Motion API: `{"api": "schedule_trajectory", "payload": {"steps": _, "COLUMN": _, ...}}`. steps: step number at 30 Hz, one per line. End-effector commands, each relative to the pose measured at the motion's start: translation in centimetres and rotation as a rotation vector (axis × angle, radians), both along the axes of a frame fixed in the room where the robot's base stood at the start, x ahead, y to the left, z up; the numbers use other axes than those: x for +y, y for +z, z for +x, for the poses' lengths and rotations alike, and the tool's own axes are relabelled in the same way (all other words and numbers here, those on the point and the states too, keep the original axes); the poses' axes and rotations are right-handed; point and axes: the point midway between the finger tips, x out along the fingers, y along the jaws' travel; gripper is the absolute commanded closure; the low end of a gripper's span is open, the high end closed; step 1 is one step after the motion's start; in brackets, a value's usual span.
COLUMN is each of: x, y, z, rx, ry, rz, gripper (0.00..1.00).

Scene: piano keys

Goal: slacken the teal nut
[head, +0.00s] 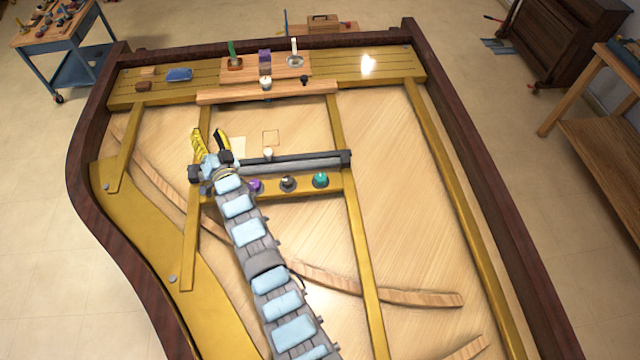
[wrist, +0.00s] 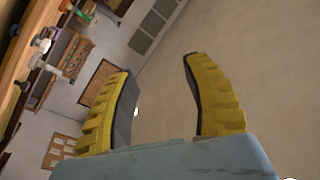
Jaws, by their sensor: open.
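The teal nut (head: 320,179) sits at the right end of a short row on the gold cross bar, inside the piano frame. A dark, brass-topped nut (head: 288,183) and a purple nut (head: 256,186) stand to its left. My gripper (head: 209,137) is open and empty, with yellow ridged fingers. It is up and to the left of the nuts, apart from the teal nut. The wrist view shows the open fingers (wrist: 162,100) against the room's wall and ceiling; no nut shows there.
A dark rail (head: 300,161) runs just behind the nuts. A wooden block (head: 268,92) and a shelf with small items, including a blue piece (head: 179,75), lie at the back. Curved dark walls (head: 85,190) enclose the piano.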

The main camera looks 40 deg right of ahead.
Motion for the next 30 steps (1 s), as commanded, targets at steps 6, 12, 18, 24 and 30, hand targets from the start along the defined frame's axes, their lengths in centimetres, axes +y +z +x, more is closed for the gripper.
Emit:
{"api": "schedule_trajectory", "payload": {"steps": 6, "x": -5.9, "y": -3.8, "z": 4.0, "rx": 0.185, "ry": -0.055, "rz": 0.181, "gripper": 0.51}}
{"api": "schedule_trajectory", "payload": {"steps": 12, "x": -11.0, "y": -6.5, "z": 5.4, "rx": 0.353, "ry": -0.128, "rz": 0.36, "gripper": 0.51}}
{"api": "schedule_trajectory", "payload": {"steps": 18, "x": -15.5, "y": -8.5, "z": 4.9, "rx": 0.508, "ry": -0.225, "rz": 0.548, "gripper": 0.51}}
{"api": "schedule_trajectory", "payload": {"steps": 24, "x": -19.2, "y": -9.4, "z": 2.5, "rx": 0.65, "ry": -0.343, "rz": 0.74, "gripper": 0.51}}
{"api": "schedule_trajectory", "payload": {"steps": 30, "x": -21.9, "y": -9.5, "z": -1.4, "rx": 0.782, "ry": -0.48, "rz": 0.932, "gripper": 0.51}}
